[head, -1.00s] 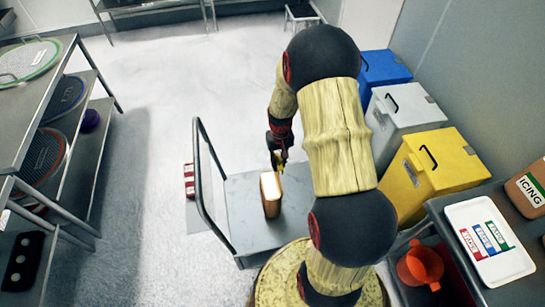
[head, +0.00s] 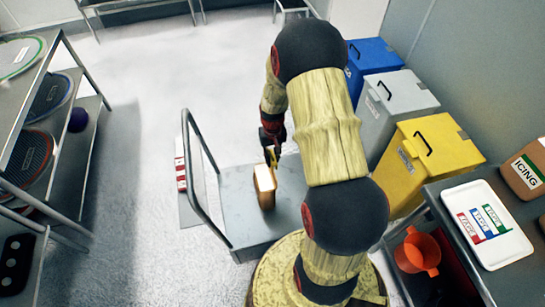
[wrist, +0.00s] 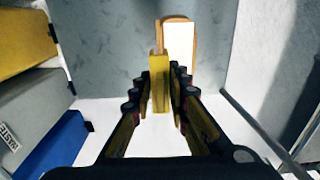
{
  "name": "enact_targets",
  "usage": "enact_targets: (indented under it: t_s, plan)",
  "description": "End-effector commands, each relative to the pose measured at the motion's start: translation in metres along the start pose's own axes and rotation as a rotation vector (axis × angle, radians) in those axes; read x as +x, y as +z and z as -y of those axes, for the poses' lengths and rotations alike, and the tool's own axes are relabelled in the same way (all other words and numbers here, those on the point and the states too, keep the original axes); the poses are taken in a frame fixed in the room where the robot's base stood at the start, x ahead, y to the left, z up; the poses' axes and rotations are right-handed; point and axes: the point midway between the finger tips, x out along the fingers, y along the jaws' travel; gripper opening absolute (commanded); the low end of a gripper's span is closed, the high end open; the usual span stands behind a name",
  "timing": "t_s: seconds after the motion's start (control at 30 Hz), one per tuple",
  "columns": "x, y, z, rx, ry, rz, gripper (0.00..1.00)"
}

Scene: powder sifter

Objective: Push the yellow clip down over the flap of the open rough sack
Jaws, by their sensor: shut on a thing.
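The sack (head: 265,187) is brown with a pale top and stands upright on a grey platform trolley (head: 237,226). In the wrist view the sack (wrist: 181,48) shows just beyond the fingertips, its bright white top facing me. My gripper (head: 272,153) is at the sack's far side in the head view. In the wrist view my gripper (wrist: 161,90) is shut on the yellow clip (wrist: 159,84), a long narrow bar between the fingers. The clip overlaps the left edge of the sack in that view. I cannot tell whether they touch.
The trolley's handle (head: 186,155) rises on the left. Blue (head: 375,58), grey (head: 397,108) and yellow (head: 436,158) bins stand right. Shelving stands left.

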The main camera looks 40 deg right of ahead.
Motion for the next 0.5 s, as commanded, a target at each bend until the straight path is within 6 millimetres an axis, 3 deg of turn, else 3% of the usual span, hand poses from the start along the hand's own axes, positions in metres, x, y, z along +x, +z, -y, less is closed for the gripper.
enact_targets:
  t_s: [0.5]
  plan:
    - [0.025, 0.0, 0.0, 0.0, 0.0, 0.0, 0.0]
